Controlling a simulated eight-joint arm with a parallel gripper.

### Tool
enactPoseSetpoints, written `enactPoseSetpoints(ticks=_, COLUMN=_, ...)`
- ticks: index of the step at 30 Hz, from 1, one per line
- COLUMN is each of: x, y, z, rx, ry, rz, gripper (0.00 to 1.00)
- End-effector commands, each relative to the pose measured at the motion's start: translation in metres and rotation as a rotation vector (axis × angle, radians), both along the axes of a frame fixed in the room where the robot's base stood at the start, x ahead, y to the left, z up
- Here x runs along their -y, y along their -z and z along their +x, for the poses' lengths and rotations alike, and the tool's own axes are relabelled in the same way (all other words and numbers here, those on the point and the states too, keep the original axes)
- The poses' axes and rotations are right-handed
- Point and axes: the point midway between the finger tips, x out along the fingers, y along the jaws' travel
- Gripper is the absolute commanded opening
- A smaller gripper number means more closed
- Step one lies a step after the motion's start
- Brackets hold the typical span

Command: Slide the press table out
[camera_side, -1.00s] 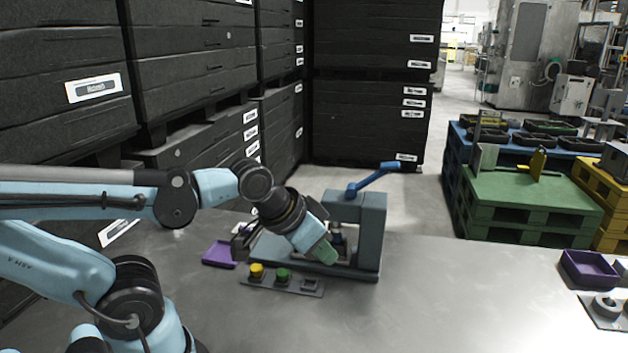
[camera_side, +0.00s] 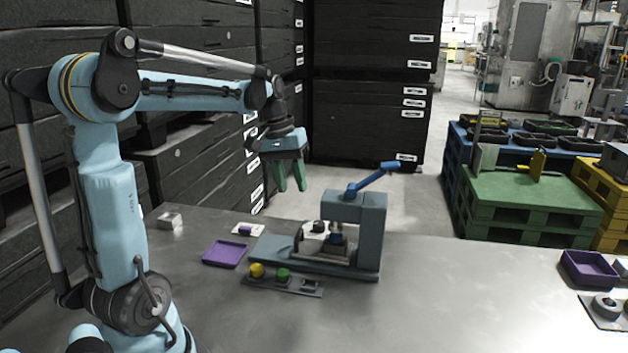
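The grey press (camera_side: 368,232) stands on the table with its blue lever (camera_side: 375,178) slanting up to the right. Its low base (camera_side: 275,247) stretches left from the column. A pale round piece with a dark top (camera_side: 313,238) sits on the base beside the column, just left of the dark ram (camera_side: 338,236). I cannot clearly tell the sliding press table apart from the base. My gripper (camera_side: 291,190) hangs above and left of the press, green fingers pointing down. The fingers are apart with nothing seen between them, and they touch nothing.
A purple tray (camera_side: 225,254) lies left of the press. A panel with a yellow button (camera_side: 257,270) and a green button (camera_side: 283,275) lies in front of it. A small metal block (camera_side: 169,220) is at far left. A second purple tray (camera_side: 590,268) is at right. The front middle is clear.

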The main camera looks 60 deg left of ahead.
Motion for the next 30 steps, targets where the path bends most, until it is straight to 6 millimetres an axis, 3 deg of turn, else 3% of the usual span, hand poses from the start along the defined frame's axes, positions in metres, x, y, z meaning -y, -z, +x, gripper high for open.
enactPoseSetpoints(ticks=4, x=-0.020, y=0.002, z=-0.002, rx=-0.025, ry=-0.050, rz=-0.038, gripper=0.38)
enactPoseSetpoints(ticks=11, x=-0.021, y=0.015, z=0.000, rx=-0.031, ry=-0.056, rz=-0.046, gripper=0.38)
enactPoseSetpoints(ticks=30, x=-0.007, y=0.108, z=0.013, rx=-0.030, ry=-0.054, rz=-0.045, gripper=0.38)
